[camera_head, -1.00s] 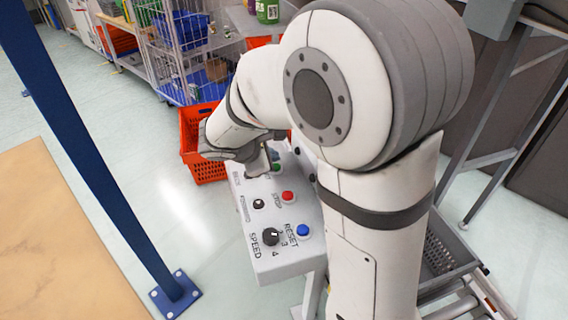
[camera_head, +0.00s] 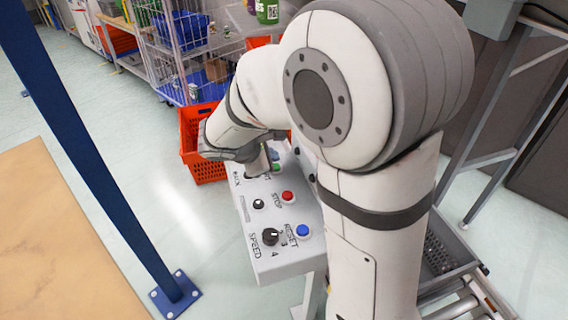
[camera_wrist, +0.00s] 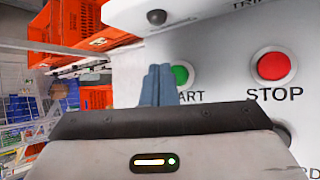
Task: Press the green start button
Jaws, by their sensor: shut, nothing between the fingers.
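The green start button (camera_wrist: 181,75) shows in the wrist view on the pale control panel (camera_wrist: 215,50), its left part hidden behind my fingers. In the head view the green button (camera_head: 276,167) is small, beside my gripper at the panel's far end. My gripper (camera_wrist: 157,72) is shut with nothing between its blue-grey fingers. In the head view my gripper (camera_head: 258,170) points down over the panel. The fingertips overlap the button's edge in the wrist view; I cannot tell whether they touch it.
A red STOP button (camera_wrist: 273,66) sits right of the green one. The panel also holds a blue RESET button (camera_head: 303,230) and a black speed knob (camera_head: 270,236). An orange basket (camera_head: 205,172) stands behind the panel. A blue post (camera_head: 95,150) rises at left.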

